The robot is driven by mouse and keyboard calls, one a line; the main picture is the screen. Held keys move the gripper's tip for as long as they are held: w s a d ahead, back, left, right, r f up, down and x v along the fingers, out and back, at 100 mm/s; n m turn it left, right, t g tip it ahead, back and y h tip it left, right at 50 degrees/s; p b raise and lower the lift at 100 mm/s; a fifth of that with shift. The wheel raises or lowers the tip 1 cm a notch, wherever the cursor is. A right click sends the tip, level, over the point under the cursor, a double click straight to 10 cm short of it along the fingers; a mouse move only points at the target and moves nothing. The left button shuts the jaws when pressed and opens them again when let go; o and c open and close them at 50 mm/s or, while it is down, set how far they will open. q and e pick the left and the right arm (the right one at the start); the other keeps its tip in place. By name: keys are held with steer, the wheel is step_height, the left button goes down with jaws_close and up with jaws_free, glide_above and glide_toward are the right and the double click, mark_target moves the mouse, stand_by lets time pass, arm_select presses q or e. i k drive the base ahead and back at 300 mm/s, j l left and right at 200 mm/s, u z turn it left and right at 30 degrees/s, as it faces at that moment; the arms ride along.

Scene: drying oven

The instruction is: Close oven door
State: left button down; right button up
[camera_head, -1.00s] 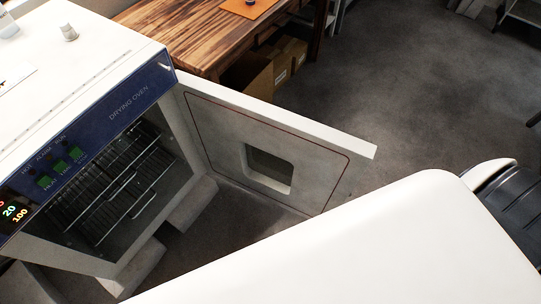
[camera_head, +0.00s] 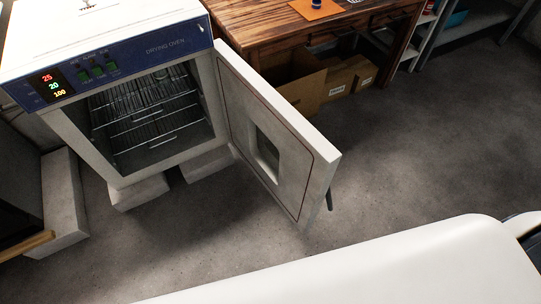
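The drying oven (camera_head: 125,60) stands at the upper left in the head view, with a blue control panel and lit digits on its front. Its door (camera_head: 280,140) is wide open, swung out to the right from its right side. The door has a small square window (camera_head: 267,150) and a dark handle (camera_head: 330,199) on its outer face near the free edge. Wire racks (camera_head: 145,110) show inside the open chamber. Neither gripper is in view.
A wooden table (camera_head: 290,30) stands behind the door, with cardboard boxes (camera_head: 345,78) beneath it. A shelf (camera_head: 480,30) is at the upper right. Grey floor (camera_head: 420,145) to the right of the door is clear. A large white surface, apparently part of me, fills the bottom.

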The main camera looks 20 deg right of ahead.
mark_target(293, 161)
steer(key=l+u, duration=0.25)
steer(key=l, duration=0.25)
steer(key=l+u, duration=0.2)
steer(key=l, duration=0.25)
steer(key=k+l+u, duration=0.1)
steer(key=l+u, duration=0.15)
steer(key=l, duration=0.2)
steer(key=k+l+u, duration=0.25)
steer(key=l, duration=0.2)
steer(key=i+l+u, duration=0.15)
steer(key=l, duration=0.45)
steer(key=i+l+u, duration=0.2)
steer(key=l, duration=0.4)
steer(key=l+u, duration=0.15)
steer(key=l, duration=0.45)
